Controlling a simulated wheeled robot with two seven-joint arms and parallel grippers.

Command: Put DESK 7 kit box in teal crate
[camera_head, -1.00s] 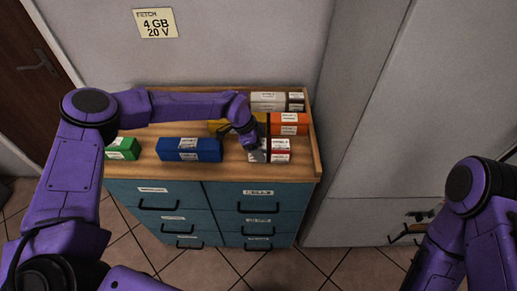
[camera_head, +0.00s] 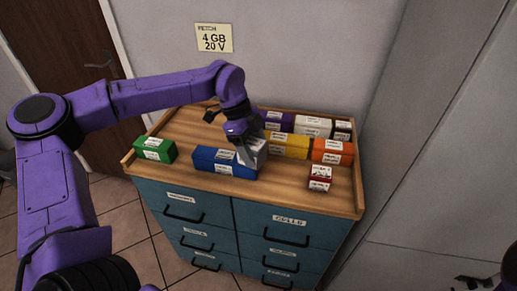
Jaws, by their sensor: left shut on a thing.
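My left gripper (camera_head: 247,148) reaches down over the middle of the cabinet top and is shut on a pale box (camera_head: 252,155). The pale box is tilted and partly hidden by the fingers. It is close to the right end of the blue box, and I cannot tell whether they touch. Its label is too small to read, so I cannot tell whether it is the DESK 7 kit box. No teal crate is in view. Dark parts at the bottom right edge may be my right gripper (camera_head: 474,283), but its jaws are unclear.
The teal drawer cabinet (camera_head: 206,202) has a rimmed wooden top. On it are green (camera_head: 155,149), blue (camera_head: 215,163), yellow (camera_head: 290,146), orange (camera_head: 333,152), purple (camera_head: 278,122), white (camera_head: 312,126) and red (camera_head: 320,179) boxes. A tall grey cabinet (camera_head: 440,150) stands right.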

